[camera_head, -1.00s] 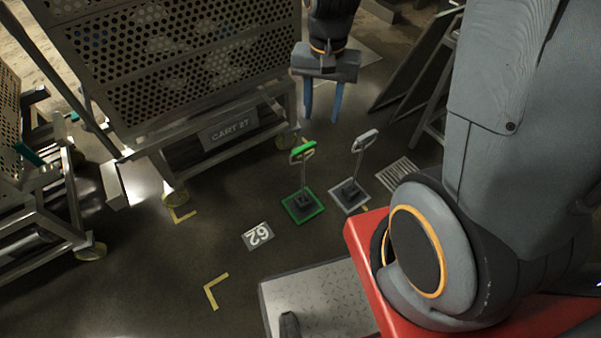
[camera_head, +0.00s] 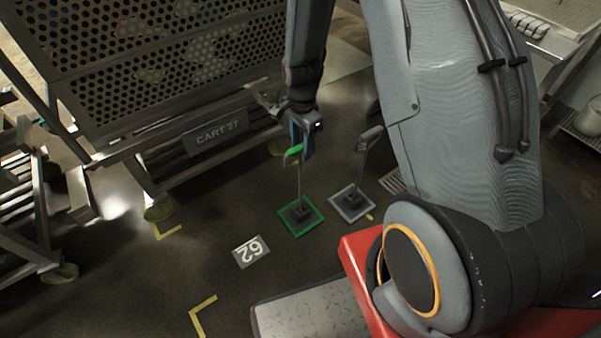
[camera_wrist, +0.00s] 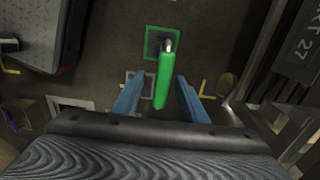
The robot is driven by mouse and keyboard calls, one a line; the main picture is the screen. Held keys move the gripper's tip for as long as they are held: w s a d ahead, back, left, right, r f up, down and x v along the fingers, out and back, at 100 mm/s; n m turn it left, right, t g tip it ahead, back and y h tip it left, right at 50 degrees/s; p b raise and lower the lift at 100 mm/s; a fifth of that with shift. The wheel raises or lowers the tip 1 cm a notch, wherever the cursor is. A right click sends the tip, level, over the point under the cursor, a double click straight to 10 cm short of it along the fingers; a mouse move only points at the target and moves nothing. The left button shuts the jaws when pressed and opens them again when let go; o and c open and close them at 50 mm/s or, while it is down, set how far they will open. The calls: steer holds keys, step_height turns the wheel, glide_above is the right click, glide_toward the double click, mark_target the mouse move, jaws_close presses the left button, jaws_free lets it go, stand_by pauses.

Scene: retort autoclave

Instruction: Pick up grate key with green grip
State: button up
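The grate key with the green grip (camera_head: 293,152) stands upright on a small base inside a green-bordered square (camera_head: 301,216) on the floor. In the wrist view its green grip (camera_wrist: 163,80) lies between the two blue fingers of my gripper (camera_wrist: 160,100), with gaps on both sides. My gripper (camera_head: 303,138) is open at the height of the grip in the head view. A second key with a grey grip (camera_head: 370,135) stands to the right in a white-bordered square (camera_head: 352,203).
A perforated cart labelled CART 27 (camera_head: 216,134) stands close behind and left of the green key. A floor plate marked 62 (camera_head: 250,251) and yellow corner marks lie in front. A floor grate (camera_head: 392,181) is at the right.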

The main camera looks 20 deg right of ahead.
mark_target(300, 163)
steer(key=shift+w+a+f+b, duration=0.1)
steer(key=shift+f+b, duration=0.25)
steer(key=shift+f, duration=0.85)
steer(key=shift+w+a+f+b, duration=0.1)
steer(key=shift+f+b, duration=0.2)
steer(key=shift+f, duration=0.9)
steer(key=shift+f, duration=0.25)
jaws_close()
